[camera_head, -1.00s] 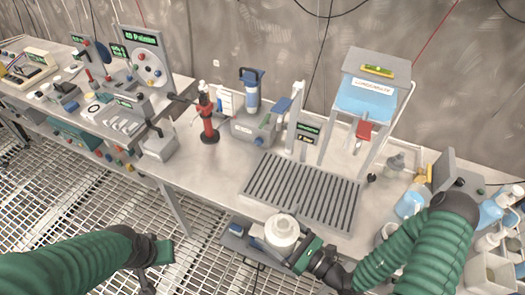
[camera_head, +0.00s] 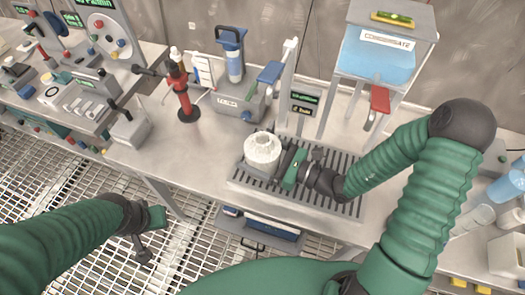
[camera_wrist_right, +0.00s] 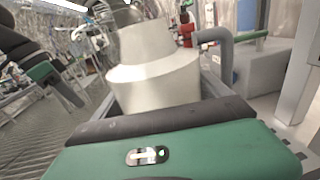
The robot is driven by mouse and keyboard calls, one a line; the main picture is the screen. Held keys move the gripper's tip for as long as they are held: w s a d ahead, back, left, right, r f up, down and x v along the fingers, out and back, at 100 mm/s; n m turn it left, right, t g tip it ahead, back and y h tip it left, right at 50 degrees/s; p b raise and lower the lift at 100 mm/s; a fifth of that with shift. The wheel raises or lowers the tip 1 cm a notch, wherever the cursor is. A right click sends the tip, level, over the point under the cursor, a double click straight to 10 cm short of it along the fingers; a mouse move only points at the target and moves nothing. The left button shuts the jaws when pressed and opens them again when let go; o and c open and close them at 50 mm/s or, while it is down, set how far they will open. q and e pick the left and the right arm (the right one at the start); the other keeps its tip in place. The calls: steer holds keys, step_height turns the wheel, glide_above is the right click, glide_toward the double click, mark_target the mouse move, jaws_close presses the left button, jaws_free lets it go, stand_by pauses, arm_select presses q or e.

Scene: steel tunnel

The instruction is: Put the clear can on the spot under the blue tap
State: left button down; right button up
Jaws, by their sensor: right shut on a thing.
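The clear can (camera_head: 262,148), a pale, translucent, round vessel, is in my right gripper (camera_head: 276,168), which is shut on it. It is over the left part of the slatted drain grate (camera_head: 335,205); I cannot tell whether it touches the grate. In the right wrist view the can (camera_wrist_right: 155,65) stands up wide and whitish just beyond the gripper. The blue tap lever (camera_head: 269,72) is behind and above the can, beside a grey post. The spot under it is not clearly seen. My left gripper (camera_head: 145,228) hangs low at the left, over the floor grating, away from the can.
A tank with blue liquid and a red tap (camera_head: 380,98) stands at the back right. A grey pump with a blue filter (camera_head: 232,55) and a red stand (camera_head: 183,92) are left of the can. Bottles crowd the right end. Bare bench (camera_head: 190,150) shows at the left.

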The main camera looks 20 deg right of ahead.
mark_target(261, 142)
steer(key=w, duration=0.1)
steer(key=w+d, duration=0.1)
steer(key=d, duration=0.1)
steer(key=shift+w+r, duration=0.25)
steer(key=shift+w, duration=0.15)
steer(key=shift+w+d, duration=0.15)
steer(key=shift+w, duration=0.2)
steer(key=f, duration=0.2)
steer(key=f+b, duration=0.1)
steer(key=shift+w+f, duration=0.3)
steer(key=shift+d, duration=0.15)
steer(key=o, duration=1.4)
steer(key=shift+d, duration=0.1)
steer(key=shift+o, duration=1)
